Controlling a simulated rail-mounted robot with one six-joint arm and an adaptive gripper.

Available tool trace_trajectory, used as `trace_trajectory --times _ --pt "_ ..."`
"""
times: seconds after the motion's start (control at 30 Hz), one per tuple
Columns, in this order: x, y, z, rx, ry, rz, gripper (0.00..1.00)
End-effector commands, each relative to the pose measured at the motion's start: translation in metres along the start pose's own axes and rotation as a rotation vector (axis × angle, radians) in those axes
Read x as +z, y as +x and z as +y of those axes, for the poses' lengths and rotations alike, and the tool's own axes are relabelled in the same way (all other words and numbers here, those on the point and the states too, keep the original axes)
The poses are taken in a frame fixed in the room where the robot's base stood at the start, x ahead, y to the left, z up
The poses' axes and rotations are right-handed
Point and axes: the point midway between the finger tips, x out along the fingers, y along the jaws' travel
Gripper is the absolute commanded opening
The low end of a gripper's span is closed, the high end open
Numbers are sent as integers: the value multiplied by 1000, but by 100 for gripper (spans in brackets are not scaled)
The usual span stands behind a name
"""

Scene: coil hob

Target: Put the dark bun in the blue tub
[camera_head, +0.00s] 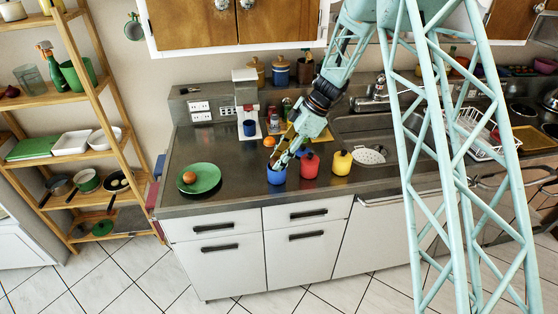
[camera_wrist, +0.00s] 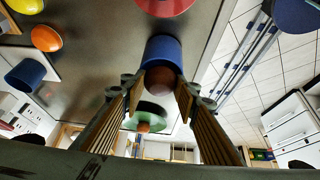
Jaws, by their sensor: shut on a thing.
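My gripper (camera_head: 276,160) is directly above the blue tub (camera_head: 277,176) on the worktop, pointing down. In the wrist view the fingers (camera_wrist: 160,85) are shut on the dark bun (camera_wrist: 164,81), a brownish round thing. The bun lies right at the blue tub (camera_wrist: 162,50) and overlaps it in the picture; I cannot tell whether it is inside the rim. In the head view the bun is hidden by the gripper. A green plate (camera_head: 207,184) holds another, orange-brown bun (camera_head: 189,178) to the left.
A red pot (camera_head: 309,165) and a yellow pot (camera_head: 342,163) stand close to the right of the blue tub. A coffee machine with a blue cup (camera_head: 249,128) and an orange fruit (camera_head: 269,142) are behind. The worktop's front edge is near; room is free between plate and tub.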

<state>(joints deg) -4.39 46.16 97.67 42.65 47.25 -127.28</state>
Motion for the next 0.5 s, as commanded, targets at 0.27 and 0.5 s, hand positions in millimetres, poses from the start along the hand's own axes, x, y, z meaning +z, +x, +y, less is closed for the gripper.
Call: trace_trajectory --times 0.27,0.5 --pt "8 11 -6 -13 4 -5 37" --pt "8 10 -6 -11 5 -5 42"
